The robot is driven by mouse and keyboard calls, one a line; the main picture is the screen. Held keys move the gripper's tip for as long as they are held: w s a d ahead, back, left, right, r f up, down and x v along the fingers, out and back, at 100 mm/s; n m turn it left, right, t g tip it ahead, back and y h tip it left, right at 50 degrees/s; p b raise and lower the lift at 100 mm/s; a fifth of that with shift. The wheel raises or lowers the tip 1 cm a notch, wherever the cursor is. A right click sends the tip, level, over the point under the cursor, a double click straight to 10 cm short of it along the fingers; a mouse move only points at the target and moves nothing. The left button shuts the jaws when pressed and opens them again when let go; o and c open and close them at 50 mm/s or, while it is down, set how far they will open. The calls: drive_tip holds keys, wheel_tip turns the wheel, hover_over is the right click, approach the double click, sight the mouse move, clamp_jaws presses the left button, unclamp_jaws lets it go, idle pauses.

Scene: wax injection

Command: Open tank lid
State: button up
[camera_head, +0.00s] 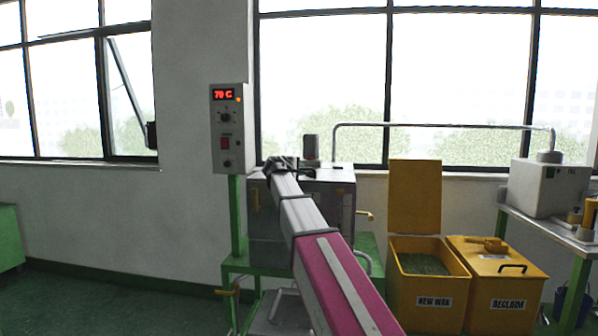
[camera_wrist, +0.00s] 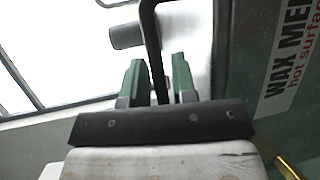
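The wax tank is a grey metal box (camera_head: 342,207) on a green stand in the middle of the head view. My arm reaches out over it and hides much of its front and top. My gripper (camera_head: 280,163) is at the tank's top edge, small and dark there. In the wrist view, my gripper (camera_wrist: 157,75) has two green fingers standing apart, one on each side of a black bar handle (camera_wrist: 151,35). A gap shows between the handle and the right finger. The lid appears shut, though my arm partly hides it. A "WAX MEL… hot surface" label (camera_wrist: 285,70) is at right.
A control box (camera_head: 228,130) reading about 70 C stands on a green post left of the tank. An open yellow "NEW WAX" bin (camera_head: 428,310) and a closed "RECLAIM" bin (camera_head: 497,297) stand right. A pipe (camera_head: 440,125) runs behind, toward a white machine (camera_head: 545,190).

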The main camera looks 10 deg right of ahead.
clamp_jaws()
drive_tip(key=shift+r, duration=0.1)
